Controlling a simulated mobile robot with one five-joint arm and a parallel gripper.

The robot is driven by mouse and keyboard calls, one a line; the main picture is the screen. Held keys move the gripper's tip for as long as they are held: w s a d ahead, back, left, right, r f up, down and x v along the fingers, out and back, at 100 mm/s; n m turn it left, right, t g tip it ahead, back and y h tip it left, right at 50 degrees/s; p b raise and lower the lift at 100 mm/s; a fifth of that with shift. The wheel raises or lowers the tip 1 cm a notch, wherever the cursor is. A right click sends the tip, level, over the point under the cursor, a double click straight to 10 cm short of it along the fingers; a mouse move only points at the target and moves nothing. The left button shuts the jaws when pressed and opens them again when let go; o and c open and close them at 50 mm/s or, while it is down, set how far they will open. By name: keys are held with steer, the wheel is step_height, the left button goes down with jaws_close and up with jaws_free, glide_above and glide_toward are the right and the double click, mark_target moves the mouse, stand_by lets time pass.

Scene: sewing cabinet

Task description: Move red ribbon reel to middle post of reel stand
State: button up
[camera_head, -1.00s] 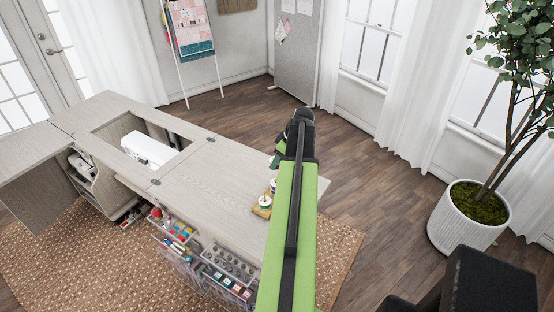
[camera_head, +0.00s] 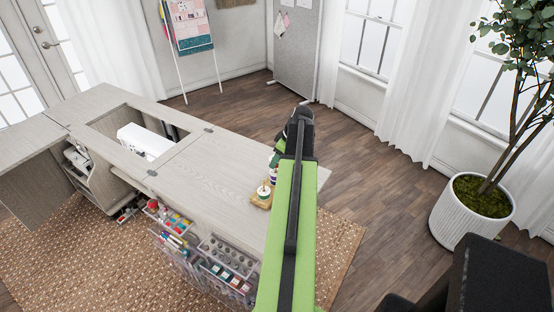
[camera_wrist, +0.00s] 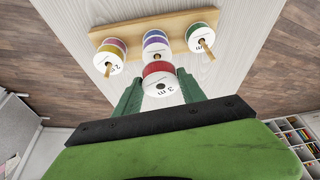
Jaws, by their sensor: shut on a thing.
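The red ribbon reel (camera_wrist: 158,69) shows in the wrist view with a white face marked "3 m". My gripper (camera_wrist: 161,86) is shut on it, one green finger on each side. The wooden reel stand (camera_wrist: 125,31) lies just beyond. Its middle post bears purple and blue reels (camera_wrist: 154,44), right beyond the held reel; I cannot tell whether they touch. The left post bears yellow and red-purple reels (camera_wrist: 110,54), and the right post a green reel (camera_wrist: 203,37). In the head view, my gripper (camera_head: 276,160) is mostly behind my arm, at the stand (camera_head: 259,202).
The stand is on the pale wooden cabinet top (camera_head: 215,180), near its right end. A white sewing machine (camera_head: 145,142) sits in the cabinet's opening. Clear bins of supplies (camera_head: 225,270) hang on the near side. A potted plant (camera_head: 470,212) stands at right.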

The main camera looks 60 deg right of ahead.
steer(key=shift+f, duration=0.15)
steer(key=shift+f+b, duration=1.2)
steer(key=shift+b, duration=0.2)
steer(key=shift+f, duration=0.15)
steer(key=o, duration=1.4)
steer(key=p+v, duration=1.6)
steer(key=v, duration=0.1)
steer(key=shift+r, duration=0.3)
